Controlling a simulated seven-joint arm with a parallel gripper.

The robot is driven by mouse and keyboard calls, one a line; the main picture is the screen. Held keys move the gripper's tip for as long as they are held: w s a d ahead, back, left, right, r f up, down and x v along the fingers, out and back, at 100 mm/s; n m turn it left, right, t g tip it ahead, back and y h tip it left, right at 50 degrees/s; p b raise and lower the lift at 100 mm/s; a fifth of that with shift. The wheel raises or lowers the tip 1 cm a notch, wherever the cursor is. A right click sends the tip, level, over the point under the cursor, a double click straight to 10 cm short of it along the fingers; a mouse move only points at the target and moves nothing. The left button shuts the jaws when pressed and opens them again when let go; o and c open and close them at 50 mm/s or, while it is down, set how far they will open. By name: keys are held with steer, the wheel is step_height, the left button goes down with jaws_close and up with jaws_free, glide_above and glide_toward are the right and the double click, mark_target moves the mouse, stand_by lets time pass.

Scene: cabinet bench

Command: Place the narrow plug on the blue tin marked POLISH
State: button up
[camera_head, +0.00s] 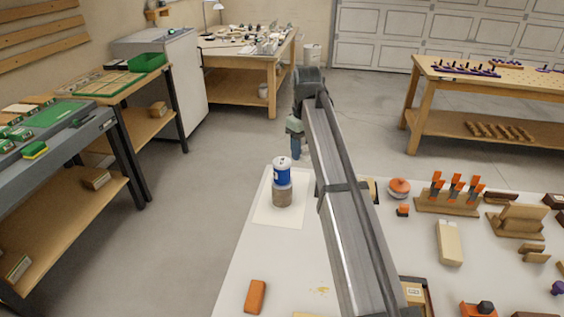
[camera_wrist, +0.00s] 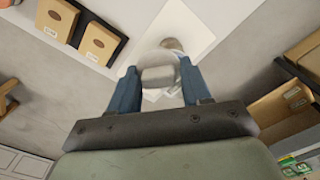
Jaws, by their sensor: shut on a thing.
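A blue and white tin (camera_head: 282,171) stands upright on top of a grey-brown cylinder (camera_head: 282,196) on a white sheet (camera_head: 262,212); its lettering is too small to read. My gripper (camera_head: 296,155) shows its blue fingers just behind and above the tin's top, slightly right. In the wrist view the fingers (camera_wrist: 158,88) are shut on a small pale grey piece, which looks like the narrow plug (camera_wrist: 158,76). A whitish round shape lies beyond the piece, over the white sheet (camera_wrist: 190,22). Whether the plug touches the tin I cannot tell.
An orange block (camera_head: 256,296) lies near the table's front left. Right of my arm are an orange round thing (camera_head: 399,187), a rack of orange-handled tools (camera_head: 448,205) and a pale block (camera_head: 449,243). The sheet around the cylinder is clear.

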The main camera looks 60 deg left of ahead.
mark_target(280, 161)
steer(key=s+a+r+n, duration=0.2)
steer(key=a+r+n, duration=0.2)
steer(key=a+r, duration=0.3)
steer(key=shift+s+a+f+n, duration=0.15)
steer(key=shift+f+n, duration=0.55)
steer(key=shift+f, duration=1.15)
steer(key=shift+s+a+f+n, duration=0.15)
steer(key=shift+f+n, duration=0.55)
steer(key=shift+f, duration=1.2)
steer(key=shift+a+f+n, duration=0.15)
steer(key=shift+f+n, duration=0.55)
steer(key=shift+f, duration=1.15)
steer(key=shift+f, duration=0.15)
steer(key=o, duration=1)
step_height(280, 161, up, 12)
steer(key=shift+r, duration=0.15)
